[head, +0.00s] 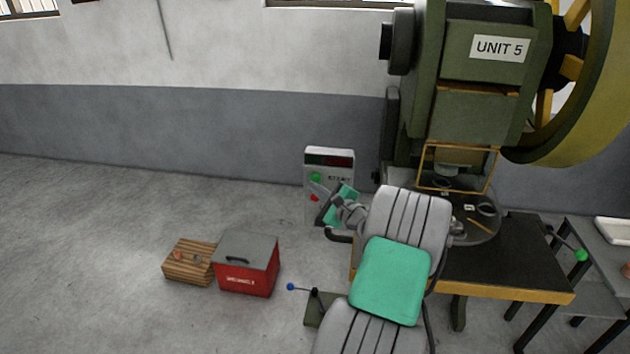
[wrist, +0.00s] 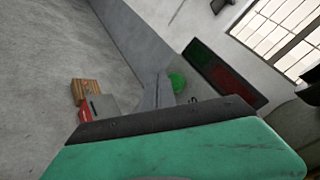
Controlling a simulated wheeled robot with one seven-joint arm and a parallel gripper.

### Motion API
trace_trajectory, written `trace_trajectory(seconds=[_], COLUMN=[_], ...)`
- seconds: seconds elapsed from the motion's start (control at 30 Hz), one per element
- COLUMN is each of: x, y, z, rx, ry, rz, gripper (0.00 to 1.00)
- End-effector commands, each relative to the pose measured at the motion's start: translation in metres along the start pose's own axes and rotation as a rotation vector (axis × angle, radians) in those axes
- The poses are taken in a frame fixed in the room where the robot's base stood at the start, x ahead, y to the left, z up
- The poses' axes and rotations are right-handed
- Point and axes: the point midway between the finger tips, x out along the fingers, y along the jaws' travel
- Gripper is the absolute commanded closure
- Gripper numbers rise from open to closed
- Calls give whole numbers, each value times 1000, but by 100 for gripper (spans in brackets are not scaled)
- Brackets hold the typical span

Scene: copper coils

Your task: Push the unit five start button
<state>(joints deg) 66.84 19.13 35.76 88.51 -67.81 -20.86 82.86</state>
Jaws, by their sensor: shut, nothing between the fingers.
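The UNIT 5 press (head: 490,85) stands at the right in the head view. A pale control box (head: 343,170) with a dark display strip stands on its left side. A round green button (head: 316,177) is on the box's front, with a red one (head: 314,198) below it. My gripper (head: 318,188) is shut and empty in front of the box, just below the green button. In the wrist view, the closed fingertips (wrist: 158,90) are close beside the green button (wrist: 177,83). I cannot tell whether they touch it. Part of the box is hidden behind my wrist.
A red toolbox (head: 246,278) and a wooden crate (head: 190,262) stand on the floor at left. A lever with a blue knob (head: 291,287) rises low beside my arm. The floor at far left is clear.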

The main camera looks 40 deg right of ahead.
Motion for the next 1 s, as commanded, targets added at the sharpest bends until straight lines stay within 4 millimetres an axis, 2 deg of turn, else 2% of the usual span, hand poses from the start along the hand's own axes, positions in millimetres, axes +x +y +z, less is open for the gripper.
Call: trace_trajectory(seconds=[1.0], x=[7], y=[-5], z=[-4], rx=[-1], ry=[0], rz=[0], gripper=[100])
